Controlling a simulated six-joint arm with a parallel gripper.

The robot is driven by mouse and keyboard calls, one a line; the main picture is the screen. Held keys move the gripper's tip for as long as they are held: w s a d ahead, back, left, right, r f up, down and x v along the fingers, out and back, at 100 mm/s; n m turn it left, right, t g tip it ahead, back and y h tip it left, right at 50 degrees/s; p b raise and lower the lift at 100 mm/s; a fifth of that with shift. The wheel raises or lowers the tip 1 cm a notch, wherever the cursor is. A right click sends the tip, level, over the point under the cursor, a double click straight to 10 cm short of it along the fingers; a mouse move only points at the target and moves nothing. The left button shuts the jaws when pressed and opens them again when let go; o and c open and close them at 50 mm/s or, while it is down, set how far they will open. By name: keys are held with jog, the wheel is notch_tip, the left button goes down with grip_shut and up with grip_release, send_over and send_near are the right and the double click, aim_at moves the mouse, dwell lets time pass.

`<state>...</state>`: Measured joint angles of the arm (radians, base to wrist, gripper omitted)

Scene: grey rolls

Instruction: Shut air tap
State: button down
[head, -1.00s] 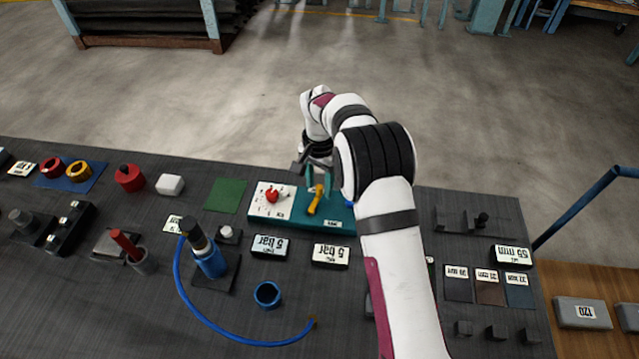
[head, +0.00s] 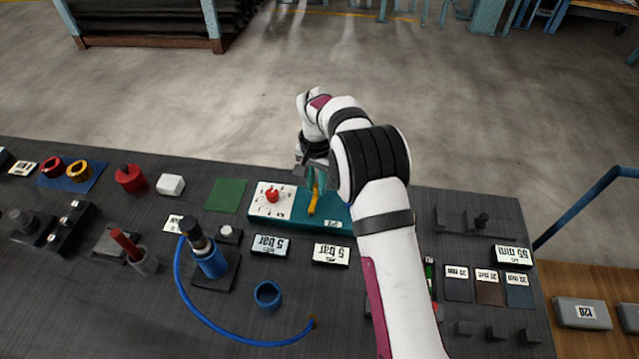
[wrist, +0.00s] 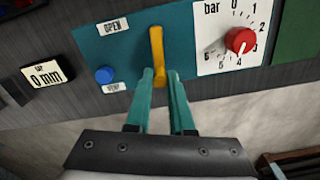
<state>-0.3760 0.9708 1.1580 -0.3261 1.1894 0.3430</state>
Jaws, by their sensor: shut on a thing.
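The air tap is a yellow lever (wrist: 156,45) on a teal panel (wrist: 125,50); in the head view the lever (head: 312,205) shows just below my fingers. My gripper (wrist: 161,76) has its two teal fingers shut on the lever's near end, one on each side. In the head view my gripper (head: 315,182) is over the panel. The lever stands nearly upright in the wrist picture. An "OPEN" label (wrist: 113,27) is to its upper left.
A white dial plate with a red knob (wrist: 240,40) marked in bar sits right beside the lever in the wrist view. A blue button (wrist: 104,74) is on the other side.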

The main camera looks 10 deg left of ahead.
aim_at(315, 186)
jog(key=shift+a+n, duration=0.3)
jog(key=shift+n, duration=0.4)
jog(key=c, duration=0.8)
grip_release()
notch_tip(315, 186, up, 16)
jog(key=shift+f, duration=0.1)
